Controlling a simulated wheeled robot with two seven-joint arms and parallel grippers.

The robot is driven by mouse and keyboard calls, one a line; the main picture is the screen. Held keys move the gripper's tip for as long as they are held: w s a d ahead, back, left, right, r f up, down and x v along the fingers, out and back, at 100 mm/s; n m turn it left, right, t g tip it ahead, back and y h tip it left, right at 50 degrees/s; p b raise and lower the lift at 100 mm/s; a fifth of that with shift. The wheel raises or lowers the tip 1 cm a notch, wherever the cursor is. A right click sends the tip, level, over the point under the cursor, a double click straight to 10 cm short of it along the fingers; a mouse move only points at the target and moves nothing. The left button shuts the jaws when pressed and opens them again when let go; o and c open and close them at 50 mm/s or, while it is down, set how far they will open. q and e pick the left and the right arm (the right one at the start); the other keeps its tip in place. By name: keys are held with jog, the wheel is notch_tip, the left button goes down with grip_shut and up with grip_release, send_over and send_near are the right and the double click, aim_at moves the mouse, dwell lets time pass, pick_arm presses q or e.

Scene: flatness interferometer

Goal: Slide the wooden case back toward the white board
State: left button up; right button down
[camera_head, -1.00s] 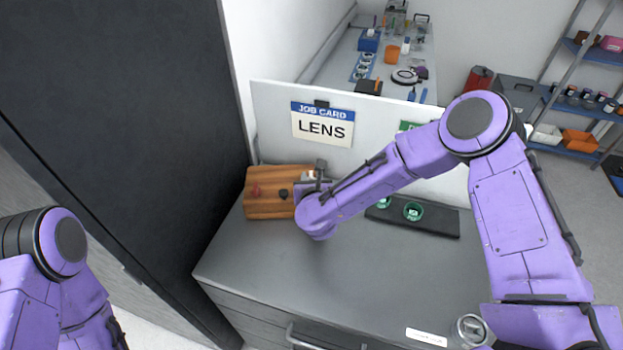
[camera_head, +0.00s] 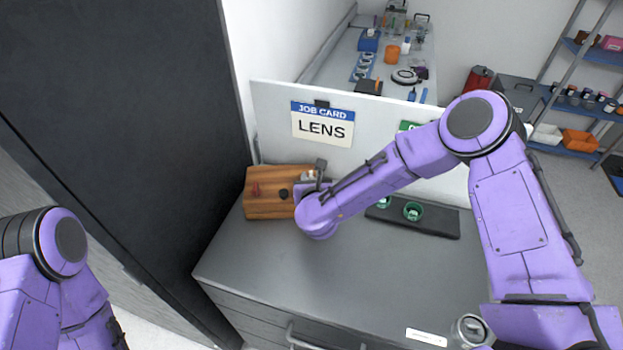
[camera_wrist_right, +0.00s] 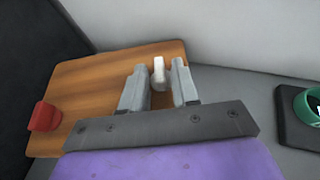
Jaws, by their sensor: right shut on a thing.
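The wooden case (camera_head: 262,207) stands at the back left of the grey bench, close in front of the white board (camera_head: 375,143); it also fills the left of the right wrist view (camera_wrist_right: 100,80). It bears a red knob (camera_wrist_right: 44,116) and a dark knob (camera_head: 283,194). My right gripper (camera_head: 314,175) is over the case's right part. In the right wrist view its fingers (camera_wrist_right: 159,86) are shut on a white knob (camera_wrist_right: 158,70). The right forearm hides the case's right front. My left arm shows at lower left, its gripper out of view.
A job card reading LENS (camera_head: 322,125) hangs on the board. A black tray (camera_head: 440,224) with green-rimmed cups (camera_head: 413,211) lies right of the case. A glass jar (camera_head: 470,330) stands at the front right. The middle of the bench (camera_head: 350,280) is clear.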

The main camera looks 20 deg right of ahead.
jog(key=shift+w+d+r, duration=0.1)
dwell(0.3)
jog(key=shift+d, duration=0.9)
jog(key=shift+s+d+r, duration=0.15)
jog(key=shift+s+d, duration=0.05)
jog(key=shift+d, duration=0.1)
jog(key=c, duration=0.8)
grip_release()
jog(key=shift+o, duration=0.2)
jog(key=shift+d+f, duration=0.1)
jog(key=shift+f, duration=0.1)
